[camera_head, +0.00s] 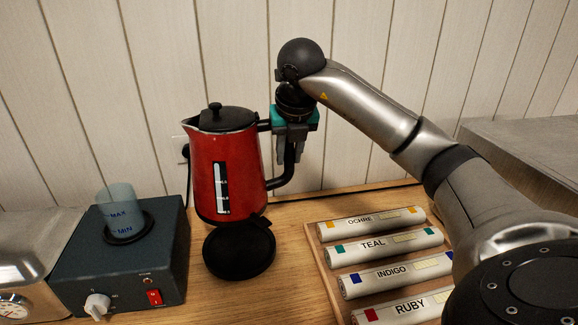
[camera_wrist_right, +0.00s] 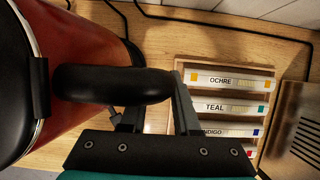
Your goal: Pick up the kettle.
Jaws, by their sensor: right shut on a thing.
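The red kettle (camera_head: 211,168) with a black lid and black handle is upright in the head view, above its round black base (camera_head: 239,250). Its bottom appears raised clear of the base. My right gripper (camera_head: 291,155) is shut on the kettle's handle at the right side. In the right wrist view the black handle (camera_wrist_right: 105,85) passes between the fingers of my right gripper (camera_wrist_right: 155,105), and the kettle's red body (camera_wrist_right: 85,60) fills the left side. My left gripper is in neither view.
A wooden tray (camera_head: 327,273) of labelled rolls, OCHRE, TEAL, INDIGO and RUBY, lies right of the base. A dark box (camera_head: 165,285) with a MAX/MIN beaker (camera_head: 120,208) stands at left. A wall socket (camera_head: 181,150) with a cable is behind the kettle. The panelled wall closes the back.

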